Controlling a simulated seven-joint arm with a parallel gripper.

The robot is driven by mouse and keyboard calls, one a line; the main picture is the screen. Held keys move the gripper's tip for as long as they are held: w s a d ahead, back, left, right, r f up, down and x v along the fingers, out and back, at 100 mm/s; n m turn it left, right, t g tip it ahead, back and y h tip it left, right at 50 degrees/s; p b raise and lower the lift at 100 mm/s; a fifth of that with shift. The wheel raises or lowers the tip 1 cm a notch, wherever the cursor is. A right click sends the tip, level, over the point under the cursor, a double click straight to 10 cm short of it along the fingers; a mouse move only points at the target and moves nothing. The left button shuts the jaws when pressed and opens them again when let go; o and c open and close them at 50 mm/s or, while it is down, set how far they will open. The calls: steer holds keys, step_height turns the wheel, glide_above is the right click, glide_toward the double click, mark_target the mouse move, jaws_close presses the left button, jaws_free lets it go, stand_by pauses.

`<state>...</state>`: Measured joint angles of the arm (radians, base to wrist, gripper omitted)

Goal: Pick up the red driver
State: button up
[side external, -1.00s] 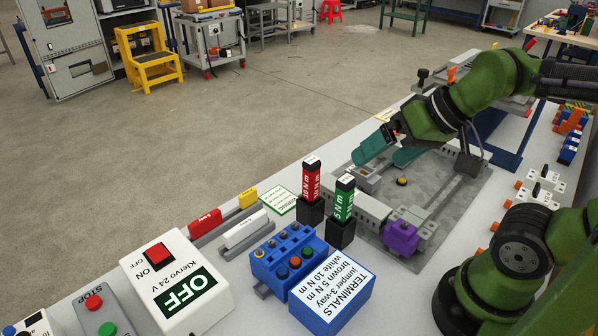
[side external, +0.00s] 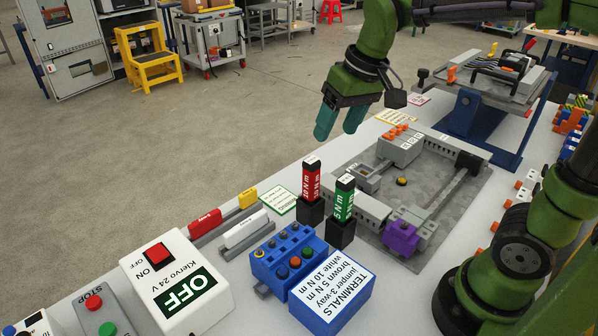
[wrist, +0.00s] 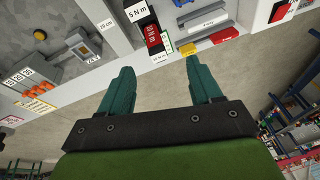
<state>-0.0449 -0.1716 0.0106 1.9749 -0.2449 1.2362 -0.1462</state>
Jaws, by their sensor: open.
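The red driver (side external: 311,180), marked 10 N m, stands upright in a black holder (side external: 310,211) on the bench. A green driver (side external: 344,201), marked 5 N m, stands upright in its own black holder just in front and to the right. My gripper (side external: 338,132) is open and empty, pointing down, above and apart from the red driver in the side view. In the wrist view the red driver (wrist: 153,37) shows beyond the gap between the teal fingers (wrist: 157,68), which do not touch it.
A blue terminal box (side external: 332,296), a blue button block (side external: 288,258) and a white ON/OFF box (side external: 176,285) stand in front. A grey mounting plate (side external: 440,200) with a purple block (side external: 400,238) lies to the right. The air around my gripper is clear.

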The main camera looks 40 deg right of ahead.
mark_target(312, 162)
steer(key=w+r+n+g+h, duration=0.1)
steer(key=w+r+n+g, duration=0.2)
steer(key=w, duration=0.4)
steer(key=shift+m, duration=0.5)
steer(key=f, duration=1.6)
steer(key=shift+s, duration=0.4)
steer(key=shift+c, duration=0.2)
jaws_close()
